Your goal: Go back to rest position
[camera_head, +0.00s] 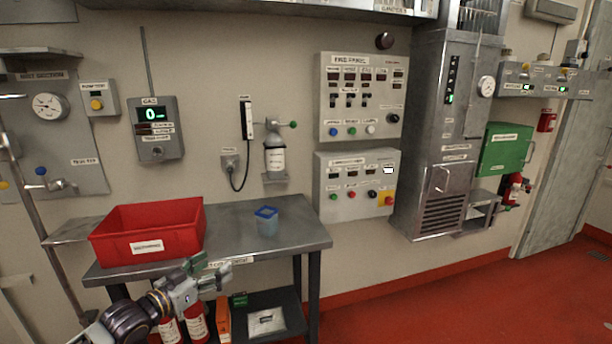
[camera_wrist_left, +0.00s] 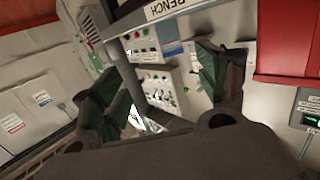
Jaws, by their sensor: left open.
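My left gripper (camera_head: 208,272) comes in from the lower left in the head view, in front of the metal bench (camera_head: 283,237) and below the red bin. Its fingers are apart and nothing shows between them. In the left wrist view the two dark green fingers (camera_wrist_left: 152,92) are spread, with the bench edge and wall panels beyond them. My right gripper does not show in either view.
The lower shelf holds a white-labelled item (camera_head: 266,321); red cylinders (camera_head: 196,323) stand near my left arm. Control panels (camera_head: 357,184) line the wall. The red floor at right is clear.

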